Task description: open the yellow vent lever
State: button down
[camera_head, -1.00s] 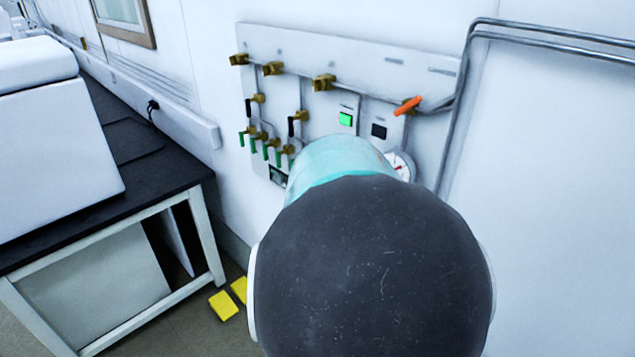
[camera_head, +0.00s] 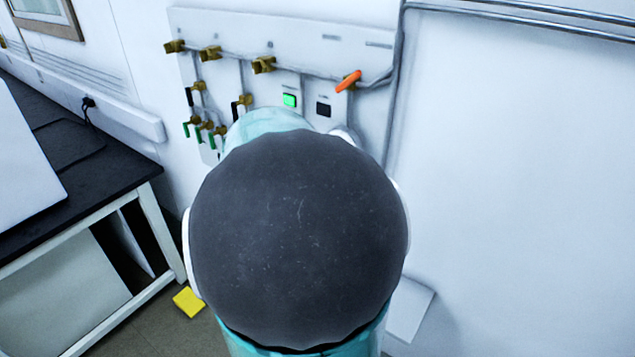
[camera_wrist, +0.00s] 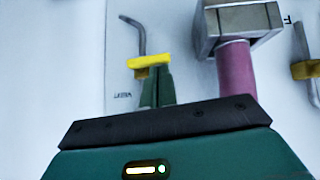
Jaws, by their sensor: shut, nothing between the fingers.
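In the wrist view, a yellow lever (camera_wrist: 150,61) sits near a thin bent grey tube (camera_wrist: 137,34) on a pale panel. A small label, seemingly "VENT", is below it on the left. My gripper (camera_wrist: 157,82) is shut and empty, its dark green fingertips right at the lever's lower edge in the picture. I cannot tell whether they touch it. In the head view my arm hides the gripper, and I cannot make out the yellow lever.
A pink cylinder (camera_wrist: 235,70) under a grey metal block (camera_wrist: 240,22) stands right of my fingers. Another yellow fitting (camera_wrist: 306,70) is at the right edge. The wall panel (camera_head: 300,45) has brass valves and an orange lever (camera_head: 348,81). A black-topped bench (camera_head: 95,190) stands left.

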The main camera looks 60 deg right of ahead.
jog(key=shift+f, duration=0.1)
notch_tip(320, 180, down, 6)
jog(key=n+g, duration=0.3)
jog(key=g, duration=0.3)
jog(key=shift+f+n, duration=0.15)
jog(key=shift+n, duration=0.15)
dwell(0.5)
jog(key=shift+f, duration=0.1)
dwell(0.4)
jog(key=v, duration=1.3)
jog(key=shift+w+a, duration=0.25)
